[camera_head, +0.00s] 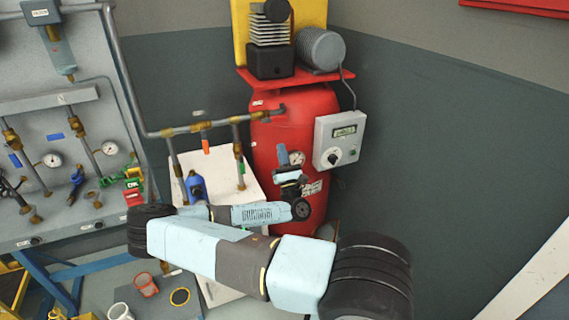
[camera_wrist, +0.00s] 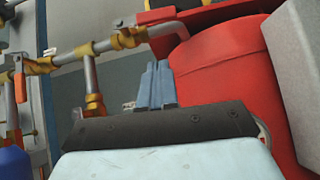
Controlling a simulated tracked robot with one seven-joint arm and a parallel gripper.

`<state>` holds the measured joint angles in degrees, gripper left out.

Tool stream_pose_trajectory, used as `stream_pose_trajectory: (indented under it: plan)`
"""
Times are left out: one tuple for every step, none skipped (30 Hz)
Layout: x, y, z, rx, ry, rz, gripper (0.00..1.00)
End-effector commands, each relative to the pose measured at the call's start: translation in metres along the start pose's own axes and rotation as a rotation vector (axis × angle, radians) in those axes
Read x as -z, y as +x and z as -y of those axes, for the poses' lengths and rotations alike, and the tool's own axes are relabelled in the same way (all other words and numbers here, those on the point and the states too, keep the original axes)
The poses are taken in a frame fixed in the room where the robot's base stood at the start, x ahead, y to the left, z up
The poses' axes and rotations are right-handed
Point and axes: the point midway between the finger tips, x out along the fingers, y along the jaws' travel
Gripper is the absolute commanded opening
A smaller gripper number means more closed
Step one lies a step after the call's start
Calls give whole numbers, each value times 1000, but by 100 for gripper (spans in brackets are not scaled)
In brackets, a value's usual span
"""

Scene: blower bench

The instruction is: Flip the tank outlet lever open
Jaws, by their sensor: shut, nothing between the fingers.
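The red tank (camera_head: 290,130) stands against the wall. Its grey outlet pipe (camera_head: 222,124) runs left from an elbow at the tank top, with brass fittings along it. An orange lever (camera_head: 206,146) hangs down from a brass valve on this pipe, crosswise to it. It also shows in the wrist view (camera_wrist: 20,86) at the left edge. My gripper (camera_head: 281,148) is in front of the tank, right of the lever and apart from it. In the wrist view my gripper (camera_wrist: 156,70) has its blue-grey fingers together and empty, below the pipe elbow.
A grey control box (camera_head: 340,138) with a dial is right of my gripper. A vertical pipe with a brass fitting (camera_head: 238,150) stands between lever and gripper. A blue part (camera_head: 196,188) sits below the lever. A panel with gauges (camera_head: 60,130) fills the left. The right wall side is clear.

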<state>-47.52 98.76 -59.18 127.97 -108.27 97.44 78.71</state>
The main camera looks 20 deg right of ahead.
Motion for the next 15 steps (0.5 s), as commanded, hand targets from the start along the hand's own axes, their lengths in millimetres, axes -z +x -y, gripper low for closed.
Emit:
stream_pose_trajectory:
  plan:
    - [-1,10,0,1,1,3,0]
    - [-1,15,0,1,1,3,0]
    - [-1,22,0,0,1,3,0]
    - [-1,27,0,1,1,3,0]
    - [-1,32,0,1,1,3,0]
    - [-3,38,0,1,0,2,0]
    - [-7,40,0,1,-1,1,0]
    - [-10,43,0,1,-2,2,0]
    - [-14,47,0,0,-1,2,0]
    - [-16,49,0,1,-1,2,0]
    - [-18,51,0,1,0,1,0]
    - [-21,54,0,1,0,1,0]
    - [-23,56,0,1,0,1,0]
    - [-24,57,0,1,0,2,0]
    - [-26,59,0,2,0,2,0]
